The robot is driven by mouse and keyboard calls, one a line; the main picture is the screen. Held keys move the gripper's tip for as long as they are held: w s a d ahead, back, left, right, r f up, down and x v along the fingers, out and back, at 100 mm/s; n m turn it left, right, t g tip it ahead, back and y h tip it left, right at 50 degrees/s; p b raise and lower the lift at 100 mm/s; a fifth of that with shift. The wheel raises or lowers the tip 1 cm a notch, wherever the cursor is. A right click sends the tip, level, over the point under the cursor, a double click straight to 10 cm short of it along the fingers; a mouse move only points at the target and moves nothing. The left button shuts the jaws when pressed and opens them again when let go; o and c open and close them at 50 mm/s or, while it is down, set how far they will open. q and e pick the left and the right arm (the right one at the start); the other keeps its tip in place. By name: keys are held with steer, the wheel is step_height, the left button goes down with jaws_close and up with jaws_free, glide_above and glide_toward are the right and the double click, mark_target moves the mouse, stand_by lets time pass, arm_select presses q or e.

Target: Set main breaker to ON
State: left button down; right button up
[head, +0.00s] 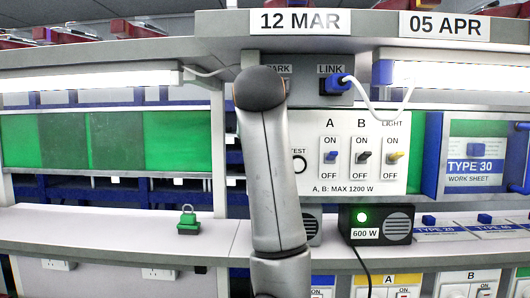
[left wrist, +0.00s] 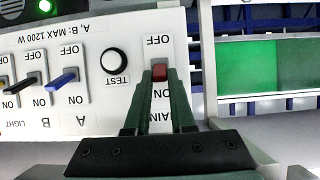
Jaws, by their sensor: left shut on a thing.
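The main breaker's red lever (left wrist: 159,71) shows in the left wrist view, which is upside down, between its OFF and ON labels. My left gripper (left wrist: 158,80) has its two green fingers around the lever, one on each side, shut on it. The lever sits near the middle of the label strip; its exact tilt is hard to tell. In the head view my left arm covers the main breaker, and the gripper is hidden behind it. The white breaker panel (head: 397,134) also carries switches A (head: 332,156), B (head: 364,157) and LIGHT (head: 396,156). My right gripper is not in view.
A black 600 W box (head: 377,224) with a lit green lamp stands on the shelf below. A green padlock (head: 188,221) stands left of my arm. A blue plug (head: 337,84) sits at LINK.

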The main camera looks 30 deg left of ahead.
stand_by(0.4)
arm_select(q)
steer(key=c, duration=0.8)
jaws_free()
steer(key=shift+o, duration=0.2)
steer(key=b+v, duration=0.2)
steer(key=v, duration=1)
steer(key=shift+s, duration=0.15)
steer(key=shift+d, duration=0.15)
